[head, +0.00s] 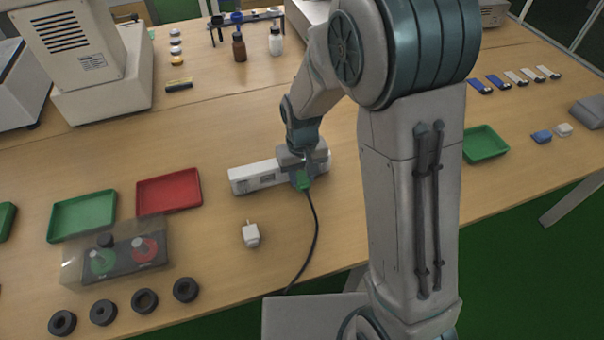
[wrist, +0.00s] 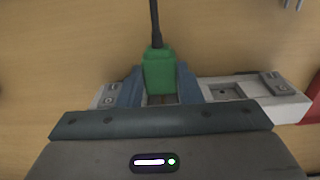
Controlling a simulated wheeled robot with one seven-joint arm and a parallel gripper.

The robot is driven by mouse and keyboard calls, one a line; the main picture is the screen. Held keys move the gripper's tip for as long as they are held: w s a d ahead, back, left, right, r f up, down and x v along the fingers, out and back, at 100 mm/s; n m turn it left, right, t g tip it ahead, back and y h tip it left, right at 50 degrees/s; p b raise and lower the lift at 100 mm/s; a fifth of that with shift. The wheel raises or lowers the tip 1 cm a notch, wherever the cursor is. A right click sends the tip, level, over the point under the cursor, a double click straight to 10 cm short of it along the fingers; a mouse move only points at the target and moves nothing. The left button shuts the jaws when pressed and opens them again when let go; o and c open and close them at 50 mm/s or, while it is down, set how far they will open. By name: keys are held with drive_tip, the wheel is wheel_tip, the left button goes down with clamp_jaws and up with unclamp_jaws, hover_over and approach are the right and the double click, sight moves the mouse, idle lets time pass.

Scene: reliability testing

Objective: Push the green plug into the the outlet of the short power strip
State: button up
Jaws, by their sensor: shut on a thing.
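The green plug (head: 303,180) with its black cord is between the fingers of my gripper (head: 300,172), which is shut on it. In the wrist view the plug (wrist: 160,72) sits between the two blue-grey fingers (wrist: 160,88), over the white power strip (wrist: 262,88). One square outlet and a switch show on the strip to the right of the plug, and another switch shows to the left. In the head view the strip (head: 252,178) runs behind my gripper. The plug's prongs are hidden, so I cannot tell whether they are in an outlet.
A white plug (head: 251,235) lies in front of the strip. A red tray (head: 169,190), a green tray (head: 82,215) and a control box with knobs (head: 115,253) stand to the left. Several black rings lie at the front left. The black cord trails toward the table's front edge.

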drive_tip(key=shift+w+a, duration=0.25)
drive_tip(key=shift+w, duration=0.75)
idle(1.8)
drive_tip(key=o, duration=1.1)
wheel_tip(320, 180, up, 14)
drive_tip(key=s+d+r+m+t+p, duration=0.1)
drive_tip(key=s+d+r, duration=0.1)
drive_tip(key=s+d, duration=0.2)
drive_tip(key=s+d+r+m+t+p, duration=0.1)
drive_tip(key=s+d, duration=0.4)
drive_tip(key=s, duration=0.2)
drive_tip(key=s+d+r+m+p, duration=0.1)
drive_tip(key=s+d+r, duration=0.1)
drive_tip(key=s+d, duration=0.2)
drive_tip(key=shift+s+d+r+t, duration=0.1)
drive_tip(key=shift+s+r+t, duration=0.1)
drive_tip(key=shift+s, duration=0.3)
drive_tip(key=shift+s+d+r+t, duration=0.1)
drive_tip(key=shift+s+r+t, duration=0.1)
drive_tip(key=shift+s, duration=0.25)
